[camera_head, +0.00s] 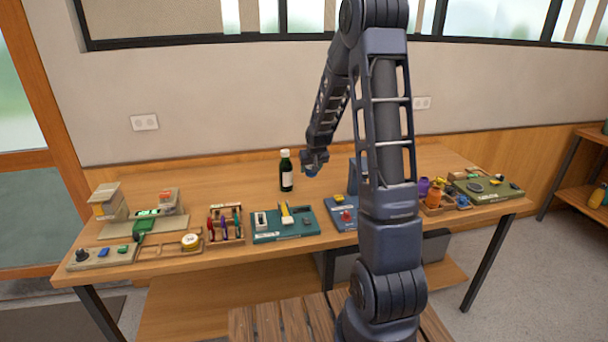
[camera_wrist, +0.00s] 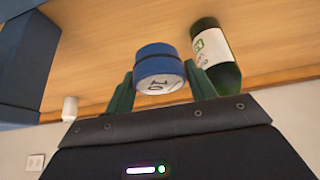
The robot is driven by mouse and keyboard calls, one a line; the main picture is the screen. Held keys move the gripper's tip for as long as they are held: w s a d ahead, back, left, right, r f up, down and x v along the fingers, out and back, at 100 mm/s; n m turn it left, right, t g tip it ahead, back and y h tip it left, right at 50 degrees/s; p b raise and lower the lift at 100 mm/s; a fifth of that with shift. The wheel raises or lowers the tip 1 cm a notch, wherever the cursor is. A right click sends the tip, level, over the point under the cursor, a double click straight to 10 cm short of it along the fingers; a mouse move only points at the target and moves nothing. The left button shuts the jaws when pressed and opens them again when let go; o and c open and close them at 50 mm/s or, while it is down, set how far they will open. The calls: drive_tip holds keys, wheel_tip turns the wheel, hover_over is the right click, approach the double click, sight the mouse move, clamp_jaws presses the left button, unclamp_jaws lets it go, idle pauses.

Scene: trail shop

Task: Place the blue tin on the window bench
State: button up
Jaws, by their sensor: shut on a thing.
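The blue tin (camera_wrist: 158,62) is round, with a pale end bearing dark marks, and sits between the two green fingers of my gripper (camera_wrist: 160,84). My gripper (camera_head: 314,163) is shut on it, and in the head view the tin (camera_head: 311,171) shows only as a small blue patch under the fingers. The long wooden bench (camera_head: 240,179) stands below the window against the wall. My gripper is over its back middle part, just right of a dark bottle. Whether the tin touches the wood cannot be told.
The dark green bottle (camera_head: 286,171) stands close left of my gripper; it also shows in the wrist view (camera_wrist: 216,58). The back left wood is bare.

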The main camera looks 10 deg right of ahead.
wheel_tip(320, 180, up, 8)
drive_tip(key=shift+r, duration=0.1)
drive_tip(key=s+a+f+n+g+y, duration=0.1)
drive_tip(key=a+f+n+g+y, duration=0.35)
drive_tip(key=a, duration=1.25)
drive_tip(key=s+a+n+t+y, duration=0.15)
drive_tip(key=a+n, duration=0.55)
drive_tip(key=a, duration=0.9)
drive_tip(key=s+a+r+n+g, duration=0.15)
drive_tip(key=s+a+n, duration=0.35)
drive_tip(key=a, duration=0.5)
drive_tip(key=s+a+r+n+g+h, duration=0.1)
drive_tip(key=s+a+n+g, duration=0.25)
drive_tip(key=s+a, duration=0.55)
drive_tip(key=s+a+r+n+g, duration=0.15)
drive_tip(key=s+a+n, duration=0.35)
drive_tip(key=a, duration=0.5)
drive_tip(key=shift+s+a+f, duration=0.1)
drive_tip(key=shift+f, duration=2.85)
drive_tip(key=shift+s+a+f, duration=0.1)
drive_tip(key=shift+s+f, duration=0.05)
drive_tip(key=shift+f, duration=2.75)
drive_tip(key=shift+s+a+f, duration=0.1)
drive_tip(key=shift+f, duration=2.85)
drive_tip(key=shift+f, duration=0.2)
